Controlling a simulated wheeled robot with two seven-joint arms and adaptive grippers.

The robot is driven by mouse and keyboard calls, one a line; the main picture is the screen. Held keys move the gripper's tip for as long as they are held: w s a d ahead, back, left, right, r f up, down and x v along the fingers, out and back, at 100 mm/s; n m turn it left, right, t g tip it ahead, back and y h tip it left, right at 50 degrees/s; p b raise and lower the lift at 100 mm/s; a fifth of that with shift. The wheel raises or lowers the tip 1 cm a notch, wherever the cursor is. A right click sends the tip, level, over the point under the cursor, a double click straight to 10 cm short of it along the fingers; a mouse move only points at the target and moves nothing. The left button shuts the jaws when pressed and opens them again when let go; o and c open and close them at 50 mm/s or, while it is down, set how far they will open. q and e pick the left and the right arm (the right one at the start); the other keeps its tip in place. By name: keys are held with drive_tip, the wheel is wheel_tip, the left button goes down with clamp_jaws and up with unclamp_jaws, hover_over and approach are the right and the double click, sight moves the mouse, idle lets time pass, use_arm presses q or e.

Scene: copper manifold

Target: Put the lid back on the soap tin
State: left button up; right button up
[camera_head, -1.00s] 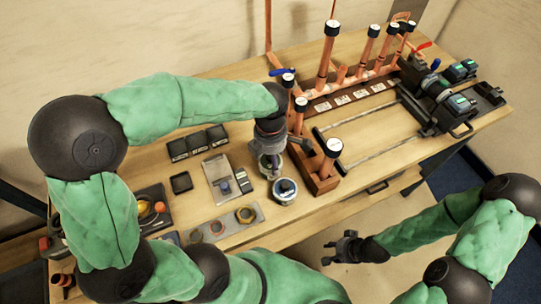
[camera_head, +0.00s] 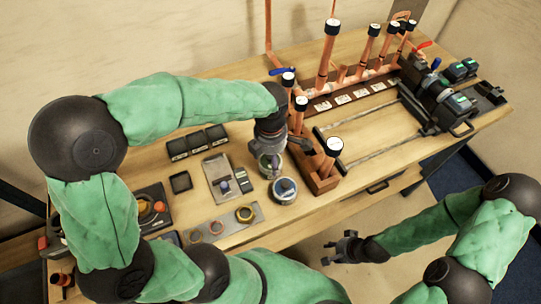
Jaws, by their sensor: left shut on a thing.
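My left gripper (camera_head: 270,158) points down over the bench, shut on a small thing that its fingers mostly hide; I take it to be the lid. A round pale-green and grey shape (camera_head: 268,168) shows right at the fingertips; I cannot tell whether it is part of the held lid or an open tin beneath. A round silver tin (camera_head: 284,191) with a dark blue top stands just to the lower right, close to the fingers. I cannot tell for certain which is the soap tin. My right gripper (camera_head: 342,247) is away from the bench, empty, with its fingers apart.
A metal tray (camera_head: 218,171) and small dark boxes (camera_head: 196,143) lie left of the gripper. A plate with several rings (camera_head: 245,214) is in front. Copper pipes with black caps (camera_head: 333,146) rise close on the right. Rails and a black machine (camera_head: 440,97) stand further right.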

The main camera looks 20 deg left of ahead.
use_arm(q)
drive_tip(key=o, duration=1)
drive_tip(key=shift+o, duration=0.2)
drive_tip(key=shift+r+p, duration=2.6)
drive_tip(key=shift+r, duration=0.95)
clamp_jaws()
